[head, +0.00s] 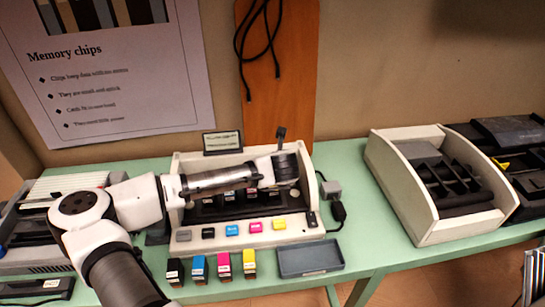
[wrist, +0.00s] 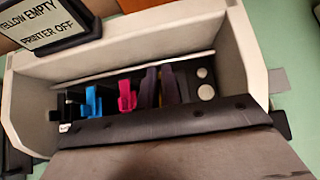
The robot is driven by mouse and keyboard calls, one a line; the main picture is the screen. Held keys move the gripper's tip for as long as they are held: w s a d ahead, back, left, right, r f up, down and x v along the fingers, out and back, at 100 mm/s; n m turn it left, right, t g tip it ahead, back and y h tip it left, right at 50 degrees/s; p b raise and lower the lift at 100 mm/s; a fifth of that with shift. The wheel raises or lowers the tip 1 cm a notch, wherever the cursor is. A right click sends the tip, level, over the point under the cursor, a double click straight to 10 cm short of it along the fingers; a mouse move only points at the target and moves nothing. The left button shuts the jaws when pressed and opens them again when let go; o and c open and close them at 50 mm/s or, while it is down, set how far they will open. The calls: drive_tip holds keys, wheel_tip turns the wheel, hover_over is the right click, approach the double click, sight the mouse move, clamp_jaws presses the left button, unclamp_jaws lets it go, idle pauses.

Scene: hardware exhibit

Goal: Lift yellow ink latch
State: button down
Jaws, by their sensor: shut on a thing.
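The open-topped printer (head: 185,160) stands on the green table below a poster. Inside it, the wrist view shows a row of ink latches: a black one at the left, a cyan latch (wrist: 91,103), a magenta latch (wrist: 127,98) and the yellow latch (wrist: 160,96). My gripper (wrist: 160,88) reaches down into the printer, its two dark fingers on either side of the yellow latch and shut on it. The fingers hide most of this latch. In the head view my arm hides part of the slots and the fingertips are hard to make out.
A small sign (wrist: 40,22) reads "YELLOW EMPTY PRINTER OFF". Black, cyan, magenta and yellow cartridges (head: 249,263) stand in front of the printer, beside an empty grey tray (head: 310,260). The printer's side walls flank my gripper. A white-sided machine (head: 400,190) stands to the right.

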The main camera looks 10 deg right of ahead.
drive_tip(key=w+g, duration=0.1)
drive_tip(key=g, duration=0.1)
drive_tip(key=w+g, duration=0.1)
drive_tip(key=g, duration=0.1)
drive_tip(key=w+g, duration=0.1)
drive_tip(key=g, duration=0.1)
drive_tip(key=shift+w+d+r, duration=0.1)
drive_tip(key=shift+r, duration=0.2)
drive_tip(key=shift+w+f+g, duration=0.15)
drive_tip(key=shift+w+g, duration=0.2)
drive_tip(key=shift+g, duration=0.6)
drive_tip(key=shift+w+f+g, duration=0.1)
drive_tip(key=shift+w+g, duration=0.3)
drive_tip(key=shift+g, duration=0.5)
drive_tip(key=shift+w+f+g, duration=0.15)
drive_tip(key=shift+w+g, duration=0.2)
drive_tip(key=shift+g, duration=0.6)
drive_tip(key=c, duration=1.6)
unclamp_jaws()
drive_tip(key=shift+w, duration=0.1)
wheel_tip(320, 180, up, 14)
drive_tip(key=w, duration=0.2)
drive_tip(key=shift+w+f, duration=0.15)
drive_tip(key=shift+w, duration=0.15)
